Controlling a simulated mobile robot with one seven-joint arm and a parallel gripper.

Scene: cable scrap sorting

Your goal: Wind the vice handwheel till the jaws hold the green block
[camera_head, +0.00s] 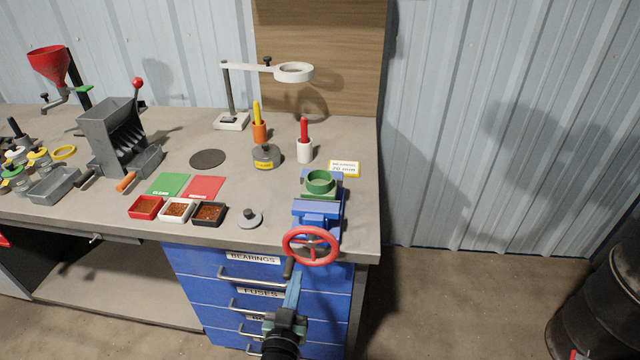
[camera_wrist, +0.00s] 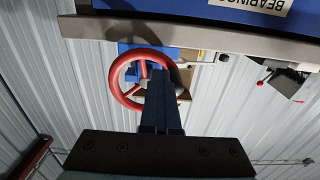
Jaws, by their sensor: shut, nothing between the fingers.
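The blue vice (camera_head: 316,208) stands at the bench's right front. The green block (camera_head: 320,190), with a round green hollow top, sits at its jaws; I cannot tell if any gap is left beside it. My gripper (camera_head: 295,276) is just below the wheel, close to the knob. In the wrist view my shut, empty fingers (camera_wrist: 160,80) overlap the right part of the red handwheel (camera_wrist: 113,78); contact is unclear.
Blue drawers (camera_head: 262,283) with bar handles lie below the bench, beside my gripper. A grey disc with a knob (camera_head: 249,219) and three small trays (camera_head: 177,209) stand left of the vice. A white cup with a red tool (camera_head: 304,150) stands behind.

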